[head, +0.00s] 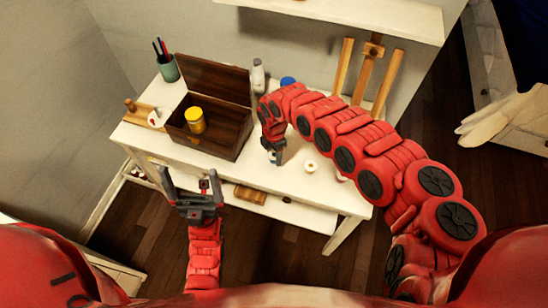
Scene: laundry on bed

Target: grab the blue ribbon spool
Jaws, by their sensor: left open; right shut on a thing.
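My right gripper (274,158) points down at the white desk and is shut on a small pale and bluish thing, which looks like the blue ribbon spool (273,156). The fingers hide most of it, and I cannot tell if it still touches the desk top. My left gripper (190,182) is open and empty, in front of the desk's left part, with its fingers pointing up in the picture.
The white desk (315,189) bears an open brown wooden box (225,135) with a yellow jar (194,120) inside. A small white spool (311,166) lies right of my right gripper. A pen cup (168,68), white bottle (258,75) and blue-topped thing (288,81) stand behind.

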